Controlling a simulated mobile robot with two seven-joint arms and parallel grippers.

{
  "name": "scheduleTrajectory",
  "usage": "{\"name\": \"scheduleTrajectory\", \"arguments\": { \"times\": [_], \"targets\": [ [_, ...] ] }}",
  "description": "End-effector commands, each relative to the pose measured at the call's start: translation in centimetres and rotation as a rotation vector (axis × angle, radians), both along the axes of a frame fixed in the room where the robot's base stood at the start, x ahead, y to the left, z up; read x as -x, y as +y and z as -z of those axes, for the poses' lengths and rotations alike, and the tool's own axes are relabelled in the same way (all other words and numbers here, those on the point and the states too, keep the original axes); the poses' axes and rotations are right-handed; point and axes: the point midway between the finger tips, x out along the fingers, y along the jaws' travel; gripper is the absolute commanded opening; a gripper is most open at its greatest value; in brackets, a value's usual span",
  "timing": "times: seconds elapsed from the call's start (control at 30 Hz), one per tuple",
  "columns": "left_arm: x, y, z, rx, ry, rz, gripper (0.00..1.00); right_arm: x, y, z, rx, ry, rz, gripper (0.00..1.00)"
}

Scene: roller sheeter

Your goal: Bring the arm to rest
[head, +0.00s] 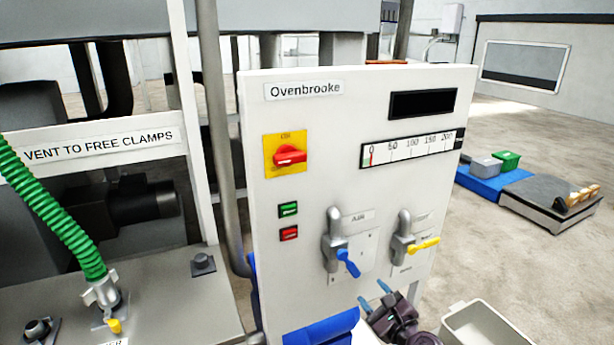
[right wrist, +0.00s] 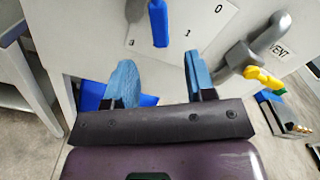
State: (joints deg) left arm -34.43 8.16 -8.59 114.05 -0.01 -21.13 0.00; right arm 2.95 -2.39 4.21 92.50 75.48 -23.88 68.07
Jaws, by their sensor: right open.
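My right gripper (head: 374,295) is low in front of the white Ovenbrooke control panel (head: 305,110), below its two valves. In the right wrist view its two blue fingers (right wrist: 159,75) are spread apart with nothing between them. The blue valve handle (head: 348,262) is above the fingers and looks apart from them; it also shows in the right wrist view (right wrist: 158,22). The yellow valve handle (head: 425,244) is to the right and points right; it also shows in the right wrist view (right wrist: 262,80). My left gripper is not in view.
The panel carries a red rotary switch (head: 290,156), a green button (head: 288,209), a red button (head: 289,233) and a gauge (head: 412,147). A pale bin (head: 487,325) stands at bottom right. A green hose (head: 52,210) is at left.

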Motion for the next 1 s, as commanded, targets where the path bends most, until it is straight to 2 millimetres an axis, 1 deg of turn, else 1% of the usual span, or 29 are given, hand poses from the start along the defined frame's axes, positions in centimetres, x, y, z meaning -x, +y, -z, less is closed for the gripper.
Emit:
{"name": "scheduleTrajectory", "arguments": {
  "times": [0.07,0.17,0.2,0.27,0.3,0.33,0.4,0.47,0.5,0.57,0.6,0.67,0.7,0.77,0.8,0.87,0.9,1.0],
  "targets": [
    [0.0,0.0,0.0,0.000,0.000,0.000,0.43,0.0,-0.1,0.2,0.125,-0.032,0.005,0.50],
    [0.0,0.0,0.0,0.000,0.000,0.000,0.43,-0.1,-0.2,-0.3,0.403,-0.106,0.016,0.50],
    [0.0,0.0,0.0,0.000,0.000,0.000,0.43,-0.2,-0.2,-0.6,0.533,-0.140,0.018,0.50],
    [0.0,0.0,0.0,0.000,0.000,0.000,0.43,0.0,-0.4,-1.0,0.738,-0.191,0.021,0.50],
    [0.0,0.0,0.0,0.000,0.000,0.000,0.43,0.3,-0.6,-1.0,0.873,-0.217,0.020,0.50],
    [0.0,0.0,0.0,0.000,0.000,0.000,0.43,0.6,-0.8,-0.9,0.973,-0.237,0.018,0.50],
    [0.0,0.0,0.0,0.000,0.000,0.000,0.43,1.7,-1.4,-0.4,1.200,-0.267,0.010,0.50],
    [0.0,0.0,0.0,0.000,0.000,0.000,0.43,2.8,-1.9,0.3,1.390,-0.289,-0.005,0.50],
    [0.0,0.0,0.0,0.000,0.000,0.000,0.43,3.7,-2.3,0.8,1.516,-0.301,-0.018,0.50],
    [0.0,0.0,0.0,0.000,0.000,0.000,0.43,5.1,-3.0,1.6,1.698,-0.315,-0.045,0.50],
    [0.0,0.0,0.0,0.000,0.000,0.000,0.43,6.2,-3.4,2.1,1.817,-0.324,-0.067,0.50],
    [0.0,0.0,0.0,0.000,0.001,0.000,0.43,8.0,-4.2,3.0,1.991,-0.332,-0.108,0.50],
    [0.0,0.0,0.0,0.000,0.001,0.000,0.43,9.4,-4.6,3.7,2.099,-0.335,-0.142,0.50],
    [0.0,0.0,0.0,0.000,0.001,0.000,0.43,11.8,-5.4,4.9,2.256,-0.337,-0.201,0.50],
    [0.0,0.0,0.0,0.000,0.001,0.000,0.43,13.4,-5.8,5.5,2.344,-0.337,-0.242,0.50],
    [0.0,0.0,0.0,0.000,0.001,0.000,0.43,15.8,-6.4,6.6,2.435,-0.330,-0.303,0.50],
    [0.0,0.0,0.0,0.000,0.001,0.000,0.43,17.4,-6.6,7.3,2.479,-0.324,-0.342,0.50],
    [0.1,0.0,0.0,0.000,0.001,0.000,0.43,21.1,-7.2,9.0,2.519,-0.299,-0.428,0.50]
  ]
}}
